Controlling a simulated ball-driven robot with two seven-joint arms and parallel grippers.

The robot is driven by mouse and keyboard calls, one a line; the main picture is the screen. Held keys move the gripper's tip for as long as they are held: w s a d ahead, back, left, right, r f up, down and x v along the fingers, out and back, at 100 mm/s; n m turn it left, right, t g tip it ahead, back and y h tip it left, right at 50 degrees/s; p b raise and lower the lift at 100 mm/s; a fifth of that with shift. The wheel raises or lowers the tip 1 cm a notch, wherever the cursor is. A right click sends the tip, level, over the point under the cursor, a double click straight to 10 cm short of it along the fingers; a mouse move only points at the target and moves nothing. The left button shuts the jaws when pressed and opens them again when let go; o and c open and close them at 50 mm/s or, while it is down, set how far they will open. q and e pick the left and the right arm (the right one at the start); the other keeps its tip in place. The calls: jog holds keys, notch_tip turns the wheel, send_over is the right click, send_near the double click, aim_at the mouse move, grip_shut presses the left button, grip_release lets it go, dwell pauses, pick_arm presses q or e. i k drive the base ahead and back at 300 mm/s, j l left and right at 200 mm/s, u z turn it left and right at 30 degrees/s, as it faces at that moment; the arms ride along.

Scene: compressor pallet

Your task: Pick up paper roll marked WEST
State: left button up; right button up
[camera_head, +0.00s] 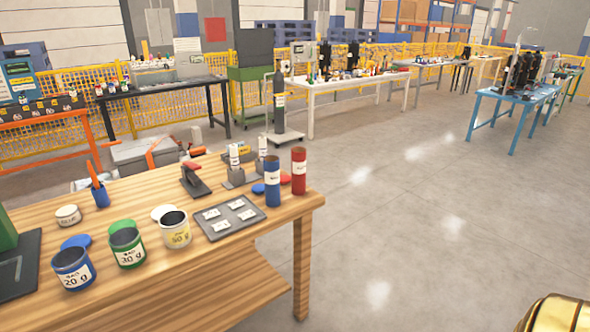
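Two slim white rolls stand upright in grey holders towards the back right of the wooden table: one left (235,158) and one right (262,146). Both carry small dark marks too small to read. A tall blue cylinder (272,190) and a tall red cylinder (299,180) stand near the table's right corner, each with a white label I cannot read. I cannot tell which item is marked WEST.
The wooden table (180,285) also holds blue, green and white tubs (128,248), a grey plate with labelled cards (230,218), a dark red-handled tool (194,178) and a blue pen cup (101,196). Open floor (430,240) lies right; other workbenches stand behind.

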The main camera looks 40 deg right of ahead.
aim_at(263, 140)
jog(key=l, duration=0.9)
jog(key=i+l, duration=0.15)
jog(key=l, duration=1.65)
jog(key=i+l, duration=0.15)
